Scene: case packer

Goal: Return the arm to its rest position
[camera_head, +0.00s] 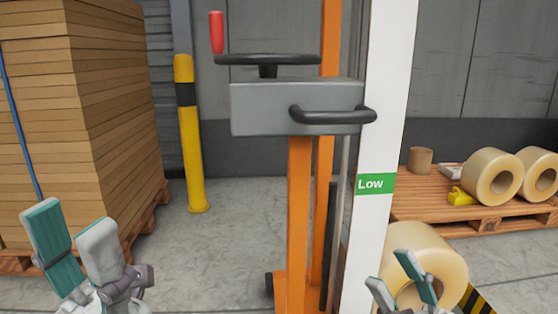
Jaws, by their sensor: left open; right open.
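My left gripper (78,236) is at the lower left, in front of the cardboard stack. Its two teal-and-grey fingers are apart with nothing between them. My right gripper (401,287) is at the bottom edge, right of centre, in front of a tape roll. Its fingers are apart and it looks empty; its lower part is cut off by the frame. Most of both arms is out of view.
An orange-framed machine with a grey box (262,108), black handwheel (268,59) and handle stands centrally. A white post (385,120) bears a green "Low" label (375,184). Left are flat cardboard (85,110) and a yellow bollard (190,150). Right are tape rolls (492,175) on a pallet (487,226).

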